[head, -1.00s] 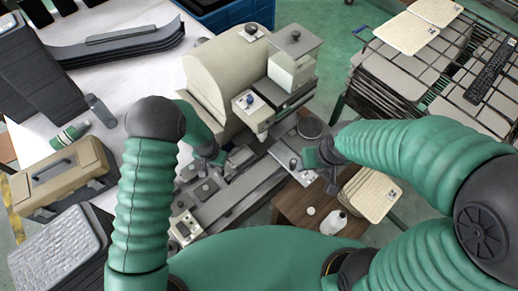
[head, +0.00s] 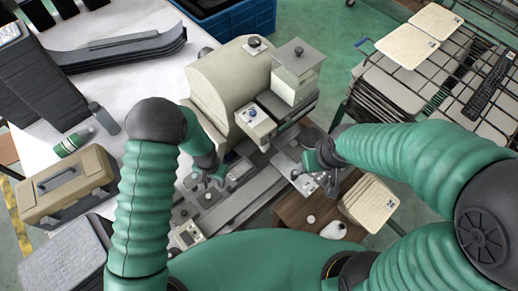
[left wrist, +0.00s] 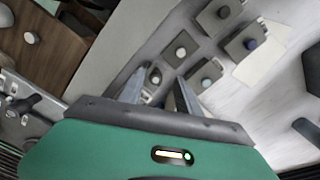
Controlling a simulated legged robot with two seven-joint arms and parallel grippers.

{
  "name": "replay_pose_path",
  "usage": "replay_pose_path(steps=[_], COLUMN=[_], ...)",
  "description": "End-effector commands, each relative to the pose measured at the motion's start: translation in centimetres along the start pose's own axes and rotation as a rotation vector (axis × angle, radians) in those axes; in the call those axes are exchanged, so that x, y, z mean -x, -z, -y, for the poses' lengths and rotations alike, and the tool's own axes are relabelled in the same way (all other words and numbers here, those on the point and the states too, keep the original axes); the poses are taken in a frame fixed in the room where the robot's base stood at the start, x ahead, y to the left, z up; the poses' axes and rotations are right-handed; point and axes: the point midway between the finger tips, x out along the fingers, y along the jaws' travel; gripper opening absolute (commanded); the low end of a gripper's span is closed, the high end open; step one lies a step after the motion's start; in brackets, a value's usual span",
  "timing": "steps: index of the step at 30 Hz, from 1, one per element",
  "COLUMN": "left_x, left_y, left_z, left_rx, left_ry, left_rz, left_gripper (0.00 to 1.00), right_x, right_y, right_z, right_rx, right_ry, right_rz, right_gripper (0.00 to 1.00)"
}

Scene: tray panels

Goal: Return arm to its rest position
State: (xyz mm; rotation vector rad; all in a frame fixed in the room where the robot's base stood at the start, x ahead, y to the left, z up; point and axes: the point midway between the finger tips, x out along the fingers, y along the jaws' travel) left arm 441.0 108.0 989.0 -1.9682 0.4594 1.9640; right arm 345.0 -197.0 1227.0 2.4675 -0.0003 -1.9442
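My left arm comes in from the left, and its gripper (head: 216,178) is over the grey bed of the beige machine (head: 225,85). In the left wrist view the two fingers of the left gripper (left wrist: 158,88) stand apart with nothing between them, above a grey surface with several knobbed blocks. My right gripper (head: 329,178) is at the right end of the machine, above or beside the small brown table (head: 290,212). Its fingers are small and dark, so their opening is unclear. I cannot tell whether either gripper touches the machine.
A beige toolbox (head: 68,187) and a green-and-white bottle (head: 73,143) are on the white table (head: 120,75) at left. A blue crate (head: 235,20) is behind. A wire rack (head: 420,80) with panels stands at right.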

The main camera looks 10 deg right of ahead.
Motion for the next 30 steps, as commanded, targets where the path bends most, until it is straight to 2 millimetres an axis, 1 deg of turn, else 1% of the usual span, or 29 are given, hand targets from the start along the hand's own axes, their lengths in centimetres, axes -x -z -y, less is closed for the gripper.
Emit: replay_pose_path(steps=[4,6,8,11,12,14,15,17,18,21,24,27,30], left_x=[0.0,0.1,0.3,1.7,2.4,3.5,4.1,4.8,5.1,5.5,5.7,6.1,6.3], left_y=[0.1,0.2,0.2,-0.6,-1.4,-3.0,-4.3,-6.4,-7.7,-10.5,-12.1,-12.5,-12.5], left_z=[0.1,0.3,0.8,2.0,2.6,3.3,3.6,3.9,4.0,4.0,3.9,3.9,3.9], left_rx=[0.001,0.01,0.033,0.107,0.147,0.21,0.251,0.31,0.344,0.412,0.448,0.46,0.459], left_ry=[0.0,0.002,0.004,0.01,0.014,0.02,0.024,0.032,0.037,0.047,0.053,0.054,0.054], left_rz=[0.0,-0.006,-0.019,-0.063,-0.083,-0.115,-0.136,-0.165,-0.181,-0.212,-0.227,-0.23,-0.229], left_gripper=[0.4,0.4,0.4,0.4,0.4,0.4,0.4,0.4,0.4,0.4,0.4,0.4,0.4], right_x=[0.0,-0.6,-1.9,-5.6,-7.4,-10.0,-11.6,-13.7,-14.8,-16.8,-17.4,-17.2,-17.0], right_y=[0.0,-0.1,-0.4,-1.3,-1.7,-2.3,-2.7,-3.2,-3.5,-3.9,-4.1,-4.0,-4.0], right_z=[0.0,0.0,0.0,0.0,0.0,0.0,0.0,0.0,0.0,0.0,0.0,0.0,0.0], right_rx=[0.0,0.0,0.0,0.0,0.0,0.0,0.0,0.0,0.0,0.0,0.0,0.0,0.0], right_ry=[0.0,0.0,0.0,0.0,0.0,0.0,0.0,0.0,0.0,0.0,0.0,0.0,0.0], right_rz=[0.0,-0.001,-0.001,0.0,0.0,0.0,0.001,0.001,0.001,0.0,0.0,-0.001,-0.001], right_gripper=[0.65,0.65,0.65,0.65,0.65,0.65,0.65,0.65,0.65,0.65,0.65,0.65,0.65])
